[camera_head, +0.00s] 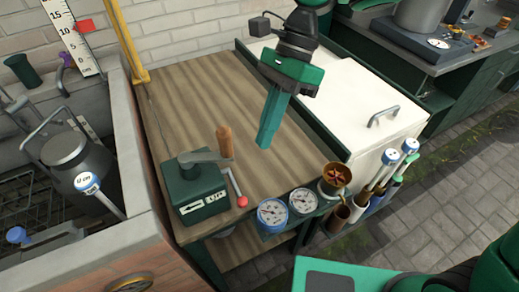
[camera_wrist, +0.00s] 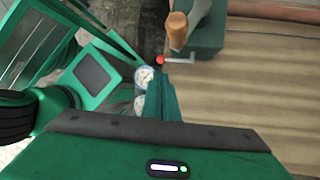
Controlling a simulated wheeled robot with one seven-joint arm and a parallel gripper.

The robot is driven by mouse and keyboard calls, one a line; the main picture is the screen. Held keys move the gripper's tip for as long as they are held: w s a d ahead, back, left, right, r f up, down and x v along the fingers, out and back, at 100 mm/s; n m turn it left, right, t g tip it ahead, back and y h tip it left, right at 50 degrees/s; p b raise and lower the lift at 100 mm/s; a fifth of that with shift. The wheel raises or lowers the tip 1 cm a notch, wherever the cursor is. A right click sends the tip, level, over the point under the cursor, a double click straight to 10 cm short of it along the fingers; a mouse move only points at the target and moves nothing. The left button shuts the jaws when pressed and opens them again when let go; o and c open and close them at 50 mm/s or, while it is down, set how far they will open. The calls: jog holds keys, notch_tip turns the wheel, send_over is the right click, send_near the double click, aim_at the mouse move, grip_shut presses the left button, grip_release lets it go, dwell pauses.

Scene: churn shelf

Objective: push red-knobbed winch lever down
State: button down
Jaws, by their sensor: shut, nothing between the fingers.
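The red-knobbed lever (camera_head: 236,188) is a thin arm on the right side of a dark green winch box (camera_head: 196,191) marked with an arrow and lettering. Its red knob is at the lower end, near the table's front edge. A wooden-handled crank (camera_head: 225,142) stands on top of the box. In the wrist view the red knob (camera_wrist: 160,59) shows just beyond my fingers, beside the box. My gripper (camera_head: 264,143) is shut and empty, fingers pointing down. It appears above the wooden tabletop, right of the winch and apart from the lever.
Two round gauges (camera_head: 271,214) and a brass cup (camera_head: 335,178) line the table's front edge. A yellow post (camera_head: 125,40) stands at the back left, beside a stone trough (camera_head: 135,150). A white chest (camera_head: 350,95) is at right. The tabletop (camera_head: 195,100) behind the winch is clear.

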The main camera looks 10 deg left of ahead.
send_near(243, 200)
jog(key=x, duration=0.5)
jog(key=shift+s+f, duration=0.1)
jog(key=shift+f, duration=0.1)
